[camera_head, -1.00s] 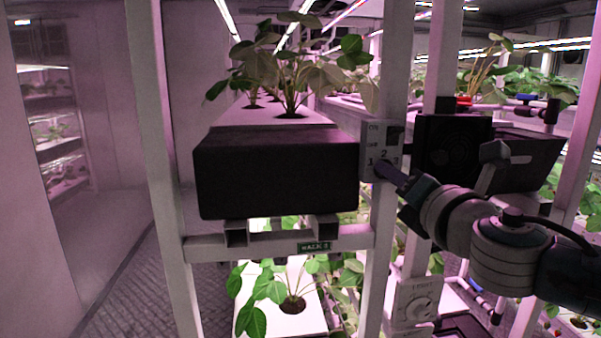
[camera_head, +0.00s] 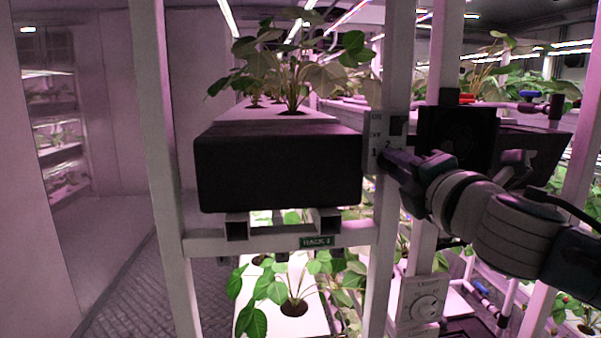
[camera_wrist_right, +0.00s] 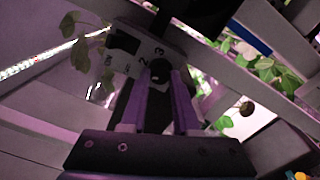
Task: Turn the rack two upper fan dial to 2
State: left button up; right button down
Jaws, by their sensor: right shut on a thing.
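The upper fan dial's panel (camera_head: 372,140) is a pale plate on the rack post, with the marks 1 and 2 showing in the head view. My right gripper (camera_head: 388,162) reaches it from the right and covers the dial and part of the scale. In the right wrist view the panel (camera_wrist_right: 118,65) shows tilted, with 2 and 3 readable. There the two purple fingers of my right gripper (camera_wrist_right: 160,82) are shut on the dark dial knob (camera_wrist_right: 160,72). The knob's pointer is hidden, so its setting cannot be told. My left gripper is not in view.
A green rack label (camera_head: 316,241) sits on the crossbar below the black trough end (camera_head: 278,172). A lower dial panel (camera_head: 421,298) is on the post below my right arm. A dark fan box (camera_head: 457,135) stands behind the arm. Plants fill the shelves.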

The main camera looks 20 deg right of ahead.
jog(key=shift+m+b, duration=1)
jog(key=shift+m, duration=2.1)
jog(key=c, duration=0.7)
grip_release()
jog(key=shift+o, duration=0.2)
jog(key=b+v, duration=0.4)
jog(key=v, duration=0.6)
